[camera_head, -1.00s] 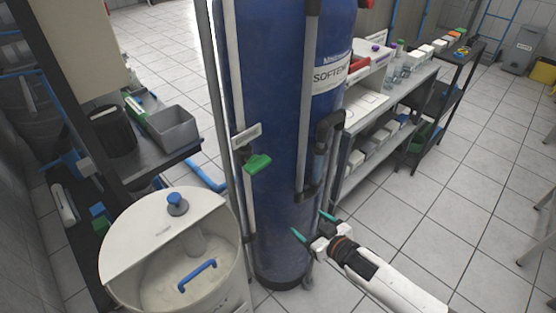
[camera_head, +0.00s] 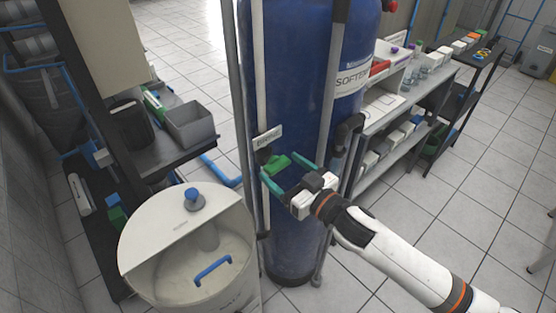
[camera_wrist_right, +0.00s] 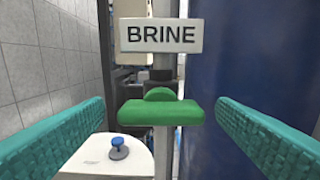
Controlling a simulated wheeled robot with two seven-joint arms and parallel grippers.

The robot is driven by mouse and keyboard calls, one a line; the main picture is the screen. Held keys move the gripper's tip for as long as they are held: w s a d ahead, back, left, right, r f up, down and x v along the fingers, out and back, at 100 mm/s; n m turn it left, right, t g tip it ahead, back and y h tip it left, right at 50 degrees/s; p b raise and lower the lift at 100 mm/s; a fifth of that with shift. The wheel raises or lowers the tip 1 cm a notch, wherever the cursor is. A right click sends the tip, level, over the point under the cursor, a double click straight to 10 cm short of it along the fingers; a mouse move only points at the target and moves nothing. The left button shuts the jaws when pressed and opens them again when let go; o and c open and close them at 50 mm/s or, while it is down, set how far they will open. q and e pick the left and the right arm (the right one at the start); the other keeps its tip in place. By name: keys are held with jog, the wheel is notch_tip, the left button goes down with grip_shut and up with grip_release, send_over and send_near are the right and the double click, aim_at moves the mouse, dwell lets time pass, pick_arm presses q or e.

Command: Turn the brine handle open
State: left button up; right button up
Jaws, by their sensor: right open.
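The brine handle is a green lever (camera_head: 278,163) on a thin pipe in front of the blue softener tank (camera_head: 290,110). In the right wrist view the handle (camera_wrist_right: 160,112) lies crosswise under a white BRINE label (camera_wrist_right: 161,36). My right gripper (camera_head: 290,172) is open, its two teal fingers pointing at the handle. In the wrist view the fingers stand left and right of the handle, with a gap on each side. Nothing is held. I cannot tell from these views whether the fingertips reach as deep as the handle. My left gripper is not in view.
A white round brine tub (camera_head: 150,235) with a blue knob (camera_head: 193,199) and blue handle stands below left. A dark shelf with a grey bin (camera_head: 190,125) is at the left. A white bench (camera_head: 400,100) stands right of the tank.

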aim_at(277, 165)
jog(key=shift+x, duration=1.35)
jog(key=shift+c, duration=0.6)
jog(key=c, duration=0.9)
jog(key=shift+n+p, duration=0.3)
jog(key=n+p, duration=0.1)
jog(key=n, duration=0.1)
jog(key=shift+n, duration=0.3)
jog(key=shift+n+p, duration=0.4)
jog(key=shift+n, duration=1.4)
